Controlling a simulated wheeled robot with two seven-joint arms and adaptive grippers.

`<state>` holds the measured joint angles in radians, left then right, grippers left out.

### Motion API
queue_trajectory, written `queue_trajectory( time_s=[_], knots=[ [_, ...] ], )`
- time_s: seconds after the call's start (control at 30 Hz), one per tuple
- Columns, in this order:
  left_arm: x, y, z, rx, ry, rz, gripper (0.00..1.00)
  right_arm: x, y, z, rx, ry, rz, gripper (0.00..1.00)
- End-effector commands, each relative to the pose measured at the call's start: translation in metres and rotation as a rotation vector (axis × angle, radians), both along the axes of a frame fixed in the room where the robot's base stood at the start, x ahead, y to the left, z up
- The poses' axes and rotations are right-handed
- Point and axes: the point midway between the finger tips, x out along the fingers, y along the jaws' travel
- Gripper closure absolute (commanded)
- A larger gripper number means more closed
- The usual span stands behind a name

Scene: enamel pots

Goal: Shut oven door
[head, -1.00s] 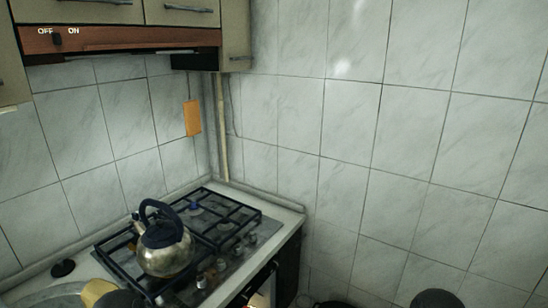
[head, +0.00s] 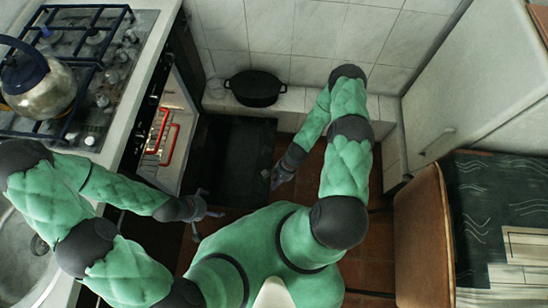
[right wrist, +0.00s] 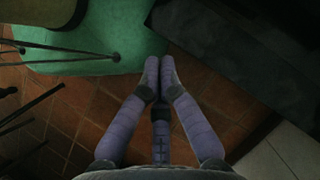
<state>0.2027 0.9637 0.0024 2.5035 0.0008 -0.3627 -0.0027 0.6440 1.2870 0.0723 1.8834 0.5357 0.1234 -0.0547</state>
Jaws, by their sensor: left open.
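The oven (head: 166,140) is at the left in the head view, below the stove, its lit inside showing. Its dark door (head: 238,160) is folded down and lies open over the floor. My left gripper (head: 208,206) is open, near the door's near left corner. My right gripper (head: 279,174) is just right of the door, apart from it as far as I can tell. In the right wrist view its fingertips (right wrist: 160,68) meet with nothing visible between them. A dark slab, probably the door (right wrist: 240,60), shows at upper right there.
Red-edged racks (head: 160,135) show inside the oven. A kettle (head: 38,85) stands on the stove (head: 92,60). A black pot (head: 255,88) sits on a tiled ledge behind the door. A chair (head: 422,230) stands at the right. Brown floor between is clear.

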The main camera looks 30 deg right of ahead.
Motion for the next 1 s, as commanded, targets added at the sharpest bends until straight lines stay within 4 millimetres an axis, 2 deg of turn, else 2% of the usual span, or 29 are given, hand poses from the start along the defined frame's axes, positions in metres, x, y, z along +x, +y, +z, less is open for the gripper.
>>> queue_trajectory(
  time_s=[0.03, 0.2, 0.3, 0.4, 0.53, 0.67, 0.77, 1.0],
  knots=[
    [0.0, 0.0, -0.004, 0.0, 0.0, 0.0, 0.0, -0.001, -0.008, -0.024, 0.031, 0.04, -0.108, 1.0],
    [0.0, 0.0, -0.01, 0.0, 0.0, 0.0, 0.0, 0.007, -0.032, -0.086, 0.162, 0.121, -0.476, 1.0],
    [0.0, 0.0, -0.014, 0.0, 0.0, 0.0, 0.0, 0.013, -0.051, -0.116, 0.236, 0.131, -0.675, 1.0],
    [0.0, 0.0, -0.016, 0.0, 0.0, 0.0, 0.0, 0.018, -0.069, -0.137, 0.293, 0.12, -0.831, 1.0],
    [0.0, 0.0, -0.017, 0.0, 0.0, 0.0, 0.0, 0.022, -0.087, -0.152, 0.338, 0.098, -0.955, 1.0],
    [0.0, 0.0, -0.019, 0.0, 0.0, 0.0, 0.0, 0.024, -0.092, -0.158, 0.356, 0.089, -0.998, 1.0],
    [0.0, 0.0, -0.022, 0.0, 0.0, 0.0, 0.0, 0.028, -0.087, -0.164, 0.357, 0.087, -0.999, 1.0],
    [0.0, 0.0, -0.038, 0.0, 0.0, 0.0, 0.0, 0.044, -0.062, -0.191, 0.355, 0.088, -0.993, 1.0]
  ],
)
